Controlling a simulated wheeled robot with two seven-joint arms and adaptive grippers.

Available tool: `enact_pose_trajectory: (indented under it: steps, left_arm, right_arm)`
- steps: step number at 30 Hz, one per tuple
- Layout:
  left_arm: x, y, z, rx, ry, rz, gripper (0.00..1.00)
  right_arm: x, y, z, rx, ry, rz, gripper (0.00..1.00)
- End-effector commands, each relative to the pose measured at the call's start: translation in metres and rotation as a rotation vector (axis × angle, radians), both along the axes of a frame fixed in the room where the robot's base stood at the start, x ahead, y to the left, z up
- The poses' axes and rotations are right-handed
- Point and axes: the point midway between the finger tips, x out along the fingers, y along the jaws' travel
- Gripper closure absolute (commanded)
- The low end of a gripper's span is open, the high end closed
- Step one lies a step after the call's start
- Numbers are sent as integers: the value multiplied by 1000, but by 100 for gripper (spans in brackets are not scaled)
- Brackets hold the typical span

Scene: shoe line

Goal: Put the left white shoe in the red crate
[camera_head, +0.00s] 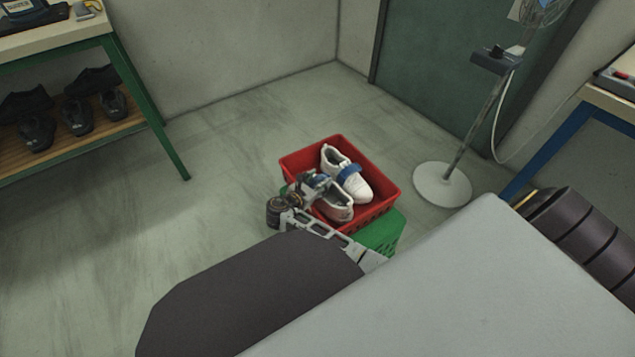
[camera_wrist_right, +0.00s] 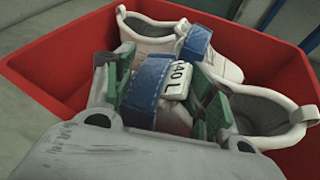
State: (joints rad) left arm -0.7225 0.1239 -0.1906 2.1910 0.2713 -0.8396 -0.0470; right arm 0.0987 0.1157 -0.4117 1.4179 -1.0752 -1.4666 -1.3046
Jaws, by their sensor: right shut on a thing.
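The red crate (camera_head: 378,211) sits on top of a green crate (camera_head: 382,236) on the floor. My right gripper (camera_head: 316,190) is at the crate's left side, over the nearer white shoe (camera_head: 340,208). In the right wrist view, the green fingers of my right gripper (camera_wrist_right: 170,82) are shut on the blue strap of this shoe (camera_wrist_right: 262,112), which has a white tag (camera_wrist_right: 178,80) reading "40 L". The shoe is within the crate walls; whether it touches the bottom is hidden. Another white shoe (camera_head: 354,186) with a blue strap lies beside it in the crate. My left gripper is out of view.
A fan (camera_head: 441,186) on a round base stands right of the crates. A green-legged bench (camera_head: 150,120) with dark shoes (camera_head: 76,115) on its shelf is at left. A blue-legged table (camera_head: 545,145) is at right. The floor left of the crates is clear.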

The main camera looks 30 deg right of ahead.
Motion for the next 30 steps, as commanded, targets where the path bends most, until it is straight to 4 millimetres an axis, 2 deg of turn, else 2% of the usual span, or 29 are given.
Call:
enact_pose_trajectory:
  steps: [3,4,9,22,30]
  left_arm:
    - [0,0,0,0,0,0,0]
    - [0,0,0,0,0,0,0]
    - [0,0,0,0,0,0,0]
    - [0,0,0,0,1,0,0]
    - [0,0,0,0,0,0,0]
  right_arm:
    - [0,0,0,0,0,0,100]
    - [0,0,0,0,0,0,42]
    - [0,0,0,0,0,0,21]
    - [0,0,1,1,2,0,20]
    - [0,0,15,0,0,-1,20]
